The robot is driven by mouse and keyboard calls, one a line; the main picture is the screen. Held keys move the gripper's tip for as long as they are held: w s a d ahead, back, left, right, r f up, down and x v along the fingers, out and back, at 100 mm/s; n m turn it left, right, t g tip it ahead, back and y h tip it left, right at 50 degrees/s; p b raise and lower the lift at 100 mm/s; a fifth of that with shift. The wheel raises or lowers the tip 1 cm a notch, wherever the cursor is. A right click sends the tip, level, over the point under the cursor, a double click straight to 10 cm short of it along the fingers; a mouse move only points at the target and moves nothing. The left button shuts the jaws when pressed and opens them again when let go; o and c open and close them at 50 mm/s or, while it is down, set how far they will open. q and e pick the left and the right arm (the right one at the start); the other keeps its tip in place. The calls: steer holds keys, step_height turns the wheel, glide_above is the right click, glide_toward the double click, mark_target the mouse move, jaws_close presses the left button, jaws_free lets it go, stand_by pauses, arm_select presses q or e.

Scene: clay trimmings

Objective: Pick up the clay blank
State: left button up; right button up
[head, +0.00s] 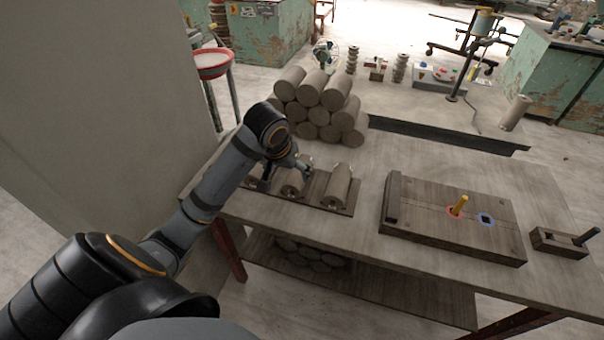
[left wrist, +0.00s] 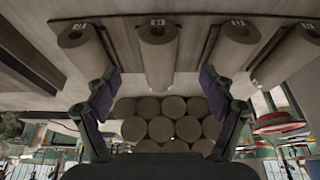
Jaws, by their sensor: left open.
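Several grey-brown clay blanks, cylinders with hollow ends, lie side by side on a dark wooden board (head: 345,208). One blank (head: 340,186) at the board's right end is clear of my arm; another blank (head: 293,184) is just below my left gripper (head: 302,168), and the left part of the row is partly hidden by my arm. In the left wrist view, my left gripper (left wrist: 158,76) is open and empty, with a middle blank (left wrist: 158,48) lined up between its fingers. I cannot tell the exact height gap. My right gripper is not in view.
A stack of clay cylinders (head: 318,97) stands behind the board. Bare tabletop (head: 372,170) lies between board and block.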

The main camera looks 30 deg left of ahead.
mark_target(293, 180)
arm_select(q)
steer(key=x, duration=0.3)
steer(key=shift+w+f, duration=0.2)
steer(key=shift+f, duration=0.5)
steer(key=x, duration=0.2)
steer(key=b+x, duration=0.1)
steer(key=x, duration=0.1)
steer(key=shift+d, duration=0.15)
steer(key=shift+w+f, duration=0.2)
steer(key=shift+f, duration=0.05)
steer(key=shift+s+r, duration=0.1)
steer(key=c, duration=1.6)
jaws_close()
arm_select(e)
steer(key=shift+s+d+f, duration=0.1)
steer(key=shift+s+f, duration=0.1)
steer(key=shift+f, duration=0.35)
arm_select(q)
steer(key=shift+r, duration=0.1)
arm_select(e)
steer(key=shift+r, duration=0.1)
